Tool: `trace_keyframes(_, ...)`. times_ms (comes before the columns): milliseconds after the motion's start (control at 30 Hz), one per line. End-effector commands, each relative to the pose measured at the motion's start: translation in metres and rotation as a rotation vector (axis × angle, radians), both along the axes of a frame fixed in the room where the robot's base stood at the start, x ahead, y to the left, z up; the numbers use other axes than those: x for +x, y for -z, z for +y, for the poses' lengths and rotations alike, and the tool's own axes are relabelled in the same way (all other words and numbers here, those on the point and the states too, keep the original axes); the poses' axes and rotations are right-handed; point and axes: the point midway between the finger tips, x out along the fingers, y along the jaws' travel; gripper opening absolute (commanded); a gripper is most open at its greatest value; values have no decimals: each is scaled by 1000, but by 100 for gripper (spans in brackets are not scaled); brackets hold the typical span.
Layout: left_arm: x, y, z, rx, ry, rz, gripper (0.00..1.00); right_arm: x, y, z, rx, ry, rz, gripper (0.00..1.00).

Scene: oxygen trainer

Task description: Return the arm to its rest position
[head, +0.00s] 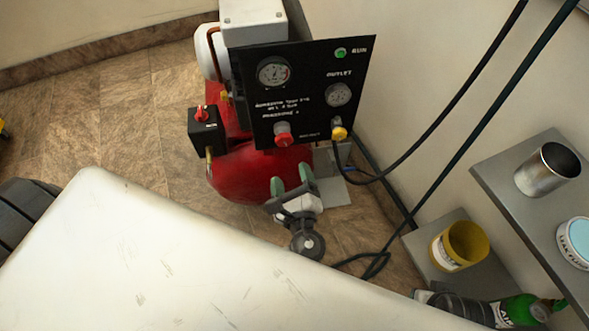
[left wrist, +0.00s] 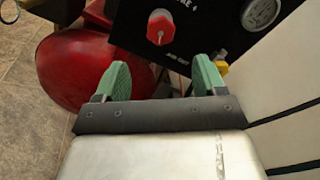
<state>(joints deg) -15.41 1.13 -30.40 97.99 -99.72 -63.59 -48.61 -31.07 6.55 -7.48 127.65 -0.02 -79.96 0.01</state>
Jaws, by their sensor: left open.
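My left gripper (head: 292,184) is in front of the lower part of the red compressor tank (head: 238,178), below the black control panel (head: 315,70). Its two green fingertips are apart, with nothing between them. The left wrist view shows the open gripper (left wrist: 161,78) just short of the panel's lower edge, with the red knob (left wrist: 160,27) beyond it. The red knob (head: 283,134) and a yellow knob (head: 339,133) sit low on the panel. Whether the fingers touch the tank cannot be told. My right gripper does not show.
A red-handled switch box (head: 204,130) is left of the panel. Dark hoses (head: 455,100) hang along the right wall. Grey shelves on the right hold a metal cup (head: 548,170), a yellow container (head: 459,246) and a green bottle (head: 522,310).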

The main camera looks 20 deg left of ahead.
Motion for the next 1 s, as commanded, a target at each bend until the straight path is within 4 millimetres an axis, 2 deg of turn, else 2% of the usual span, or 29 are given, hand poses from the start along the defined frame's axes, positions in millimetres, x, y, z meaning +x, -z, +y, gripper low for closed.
trace_keyframes(267,0,0,1,-6,-2,1,71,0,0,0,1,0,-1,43)
trace_keyframes(367,-4,5,9,-76,-32,6,71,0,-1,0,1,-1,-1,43)
trace_keyframes(467,-13,17,29,-255,-111,19,71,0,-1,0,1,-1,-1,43)
trace_keyframes(600,-37,43,61,-643,-297,24,71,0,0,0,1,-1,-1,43)
trace_keyframes(700,-57,59,74,-925,-450,20,71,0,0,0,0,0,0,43)
trace_keyframes(800,-77,69,78,-1185,-601,11,71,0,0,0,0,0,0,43)
trace_keyframes(1000,-103,73,72,-1543,-829,6,71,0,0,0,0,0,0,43)
